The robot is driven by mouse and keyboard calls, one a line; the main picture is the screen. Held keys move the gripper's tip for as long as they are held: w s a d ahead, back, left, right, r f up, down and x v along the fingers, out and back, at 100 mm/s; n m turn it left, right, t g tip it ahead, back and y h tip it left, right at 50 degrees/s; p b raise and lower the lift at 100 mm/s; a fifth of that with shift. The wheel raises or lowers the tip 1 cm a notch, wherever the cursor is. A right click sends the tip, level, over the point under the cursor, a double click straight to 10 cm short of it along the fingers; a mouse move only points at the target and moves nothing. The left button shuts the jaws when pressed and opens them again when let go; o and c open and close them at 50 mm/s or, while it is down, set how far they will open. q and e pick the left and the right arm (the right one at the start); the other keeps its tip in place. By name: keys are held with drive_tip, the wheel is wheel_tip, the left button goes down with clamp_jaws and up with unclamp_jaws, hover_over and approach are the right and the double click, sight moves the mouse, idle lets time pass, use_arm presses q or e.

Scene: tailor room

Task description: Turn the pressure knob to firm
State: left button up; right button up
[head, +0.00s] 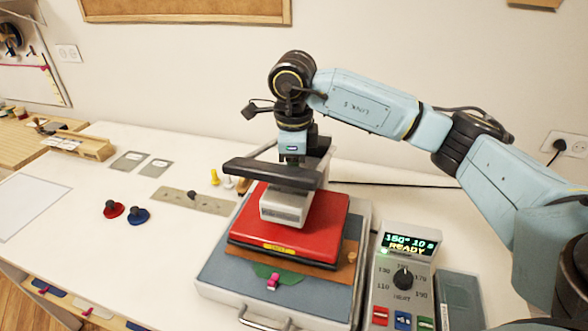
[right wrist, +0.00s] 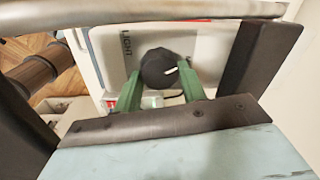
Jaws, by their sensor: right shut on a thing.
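The pressure knob (right wrist: 158,66) is round and black with a short white pointer line on its right side, seen in the right wrist view. The word LIGHT is printed on the pale housing to its left. Green fingertips of my right gripper (right wrist: 160,84) stand on both sides of the knob and are shut on it. In the head view my right gripper (head: 292,158) reaches down behind the black handle bar (head: 245,167) of the heat press (head: 330,222). The knob and fingertips are hidden there. My left gripper is not in view.
A control box (head: 402,270) with a READY display and HEAT dial stands right of the press. A metal bar (right wrist: 150,18) crosses the wrist view.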

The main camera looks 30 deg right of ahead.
drive_tip(key=m, duration=0.3)
drive_tip(key=shift+m+b, duration=0.3)
drive_tip(key=shift+m, duration=0.1)
drive_tip(key=m, duration=0.3)
drive_tip(key=shift+a+r+m, duration=0.1)
drive_tip(key=shift+a+m, duration=0.05)
drive_tip(key=shift+m, duration=0.15)
drive_tip(key=m, duration=0.3)
drive_tip(key=shift+w+m+g, duration=0.1)
drive_tip(key=shift+m+g, duration=0.2)
drive_tip(key=shift+m, duration=0.1)
drive_tip(key=m, duration=0.4)
drive_tip(key=shift+a, duration=0.1)
drive_tip(key=m+p, duration=0.1)
drive_tip(key=m, duration=0.5)
drive_tip(key=shift+w+r+m, duration=0.1)
drive_tip(key=shift+w+m, duration=0.05)
drive_tip(key=shift+m, duration=0.25)
drive_tip(key=m+p, duration=0.1)
drive_tip(key=m, duration=0.2)
drive_tip(key=shift+g, duration=0.3)
drive_tip(key=shift+w+m+p, duration=0.1)
drive_tip(key=shift+m+p, duration=0.45)
drive_tip(key=shift+m, duration=1.45)
